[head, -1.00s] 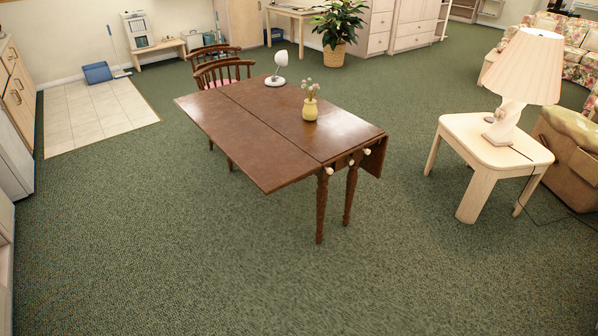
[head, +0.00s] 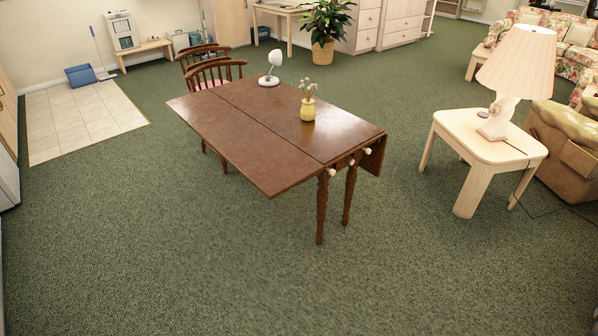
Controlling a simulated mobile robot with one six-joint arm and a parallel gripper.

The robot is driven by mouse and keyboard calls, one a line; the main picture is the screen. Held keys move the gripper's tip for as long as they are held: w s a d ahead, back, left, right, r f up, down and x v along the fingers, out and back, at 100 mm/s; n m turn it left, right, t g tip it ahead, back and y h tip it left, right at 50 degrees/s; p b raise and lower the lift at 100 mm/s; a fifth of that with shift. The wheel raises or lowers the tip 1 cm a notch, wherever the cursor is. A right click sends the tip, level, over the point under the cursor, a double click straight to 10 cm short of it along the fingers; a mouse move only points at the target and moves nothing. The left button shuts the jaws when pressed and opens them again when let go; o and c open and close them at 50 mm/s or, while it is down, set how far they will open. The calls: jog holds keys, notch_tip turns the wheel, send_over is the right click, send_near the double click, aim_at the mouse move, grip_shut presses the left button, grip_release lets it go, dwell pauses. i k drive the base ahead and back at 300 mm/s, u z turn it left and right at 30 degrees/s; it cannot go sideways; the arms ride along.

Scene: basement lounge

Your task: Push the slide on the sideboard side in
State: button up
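A dark brown drop-leaf table (head: 250,135) stands in the middle of the head view. Its left leaf (head: 225,150) is up and level, and its right leaf (head: 374,158) hangs down. On the near end, three pale knobs show under the top: a left one (head: 332,172), a middle one (head: 351,161) and a right one (head: 368,150). They look like the ends of slides or a drawer; how far each sticks out is hard to tell. I cannot tell which side the sideboard is on. My gripper is not in view.
A yellow vase (head: 308,110) and a small white lamp (head: 271,80) stand on the table. Wooden chairs (head: 212,72) are at its far left. A pale side table (head: 486,143) with a lamp (head: 520,65) is at right. Carpet (head: 180,250) in front is clear.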

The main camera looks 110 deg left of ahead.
aim_at(331, 173)
jog(key=u, duration=0.55)
jog(key=k, duration=0.3)
jog(key=u, duration=2.85)
jog(key=k, duration=0.65)
jog(key=z, duration=0.3)
jog(key=i, duration=0.75)
jog(key=z, duration=0.15)
